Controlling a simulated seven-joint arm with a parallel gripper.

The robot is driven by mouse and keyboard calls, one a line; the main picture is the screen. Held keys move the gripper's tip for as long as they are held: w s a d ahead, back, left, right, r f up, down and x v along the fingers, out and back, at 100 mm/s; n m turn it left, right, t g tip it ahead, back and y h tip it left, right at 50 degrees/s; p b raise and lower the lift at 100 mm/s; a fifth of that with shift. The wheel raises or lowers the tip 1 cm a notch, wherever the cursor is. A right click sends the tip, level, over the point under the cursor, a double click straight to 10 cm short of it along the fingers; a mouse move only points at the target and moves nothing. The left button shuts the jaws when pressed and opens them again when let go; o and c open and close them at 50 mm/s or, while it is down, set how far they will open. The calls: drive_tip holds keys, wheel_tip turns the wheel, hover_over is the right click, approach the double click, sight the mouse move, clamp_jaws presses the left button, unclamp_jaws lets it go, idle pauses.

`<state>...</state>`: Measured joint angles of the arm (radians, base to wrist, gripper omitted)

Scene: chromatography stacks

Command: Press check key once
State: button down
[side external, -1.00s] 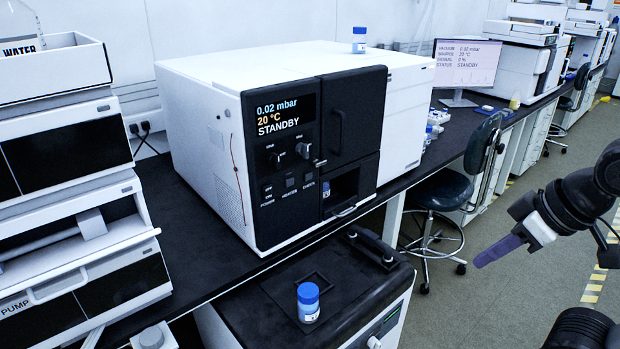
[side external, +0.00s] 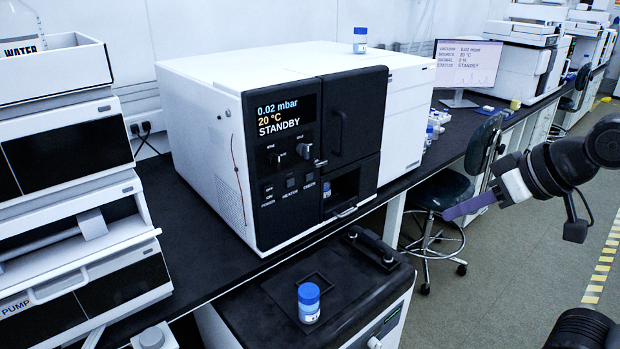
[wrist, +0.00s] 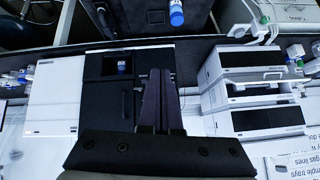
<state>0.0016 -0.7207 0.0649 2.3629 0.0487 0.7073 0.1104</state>
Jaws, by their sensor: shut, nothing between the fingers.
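The check key (side external: 309,176) is a small dark key above the CHECK label, low on the black control panel of the white instrument (side external: 200,150). It sits at the right end of a row with the power and heater keys (side external: 290,182). The display (side external: 280,113) reads 0.02 mbar, 20 °C, STANDBY. My gripper (side external: 447,214) is shut and empty, its purple fingers in the air right of the instrument and clear of the panel. In the wrist view, the shut fingers (wrist: 160,73) overlap the panel area, and I cannot make out the check key there.
Two knobs (side external: 304,150) sit above the keys. An open bay (side external: 343,187) holding a blue-capped vial is right of the check key. Another blue-capped vial (side external: 308,303) stands on the low black-topped unit in front. A stool (side external: 437,190) stands behind my gripper.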

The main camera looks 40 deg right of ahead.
sight(309, 177)
drive_tip(key=w+d+r+m+t, duration=0.1)
drive_tip(key=w+m, duration=0.1)
drive_tip(key=w, duration=0.9)
drive_tip(key=w+d+r+m+t, duration=0.1)
drive_tip(key=w+d+r+m, duration=0.1)
drive_tip(key=w, duration=0.9)
drive_tip(key=w+d+f+m, duration=0.1)
drive_tip(key=w+d+f, duration=0.1)
drive_tip(key=w+f, duration=0.3)
drive_tip(key=w+d+f+m+g+h, duration=0.1)
drive_tip(key=w+f, duration=0.4)
drive_tip(key=f, duration=0.8)
drive_tip(key=shift+w+d+f+m+g, duration=0.15)
drive_tip(key=shift+d+f+m+g, duration=0.25)
drive_tip(key=shift+d, duration=0.65)
drive_tip(key=w, duration=0.8)
drive_tip(key=shift+w, duration=0.4)
drive_tip(key=shift+w, duration=0.1)
drive_tip(key=shift+w, duration=0.3)
